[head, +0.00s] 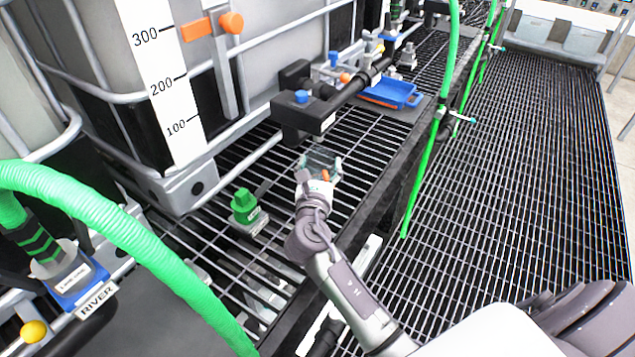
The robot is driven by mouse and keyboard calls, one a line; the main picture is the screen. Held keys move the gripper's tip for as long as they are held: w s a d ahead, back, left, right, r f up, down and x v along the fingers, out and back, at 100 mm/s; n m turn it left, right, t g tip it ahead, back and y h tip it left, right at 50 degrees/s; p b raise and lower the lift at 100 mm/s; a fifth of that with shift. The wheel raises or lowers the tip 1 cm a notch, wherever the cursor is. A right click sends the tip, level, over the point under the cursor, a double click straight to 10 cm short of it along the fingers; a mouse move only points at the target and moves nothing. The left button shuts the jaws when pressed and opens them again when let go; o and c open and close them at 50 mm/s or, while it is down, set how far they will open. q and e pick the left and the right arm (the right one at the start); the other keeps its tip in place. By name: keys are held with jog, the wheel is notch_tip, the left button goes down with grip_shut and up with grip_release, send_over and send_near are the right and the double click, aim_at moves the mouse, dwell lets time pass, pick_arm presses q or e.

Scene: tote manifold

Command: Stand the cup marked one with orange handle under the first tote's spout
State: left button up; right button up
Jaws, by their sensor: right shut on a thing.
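My right gripper (319,177) is shut on the cup, seemingly at the orange handle. The cup's marking is too small to read. A black spout (305,118) with a blue knob and a small pale label juts from a tote (150,60) with a 100-200-300 scale. The cup appears just below and in front of this spout in the picture; its exact height above the grating is hard to tell. My left gripper is not in view.
A green valve-like block (246,207) stands on the black grating (210,235) left of my gripper. A blue tray (392,93) lies beyond the spout. A thick green hose (110,225) with a RIVER tag crosses the lower left. Thin green hoses (425,150) hang at the grating's right edge.

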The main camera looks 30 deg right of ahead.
aim_at(318, 178)
jog(key=shift+w+a+f, duration=0.1)
jog(key=shift+w+f, duration=0.15)
jog(key=shift+f+b, duration=0.6)
jog(key=shift+f, duration=1.35)
jog(key=shift+f, duration=0.1)
jog(key=o, duration=1.1)
jog(key=shift+o, duration=0.2)
jog(key=v, duration=1.2)
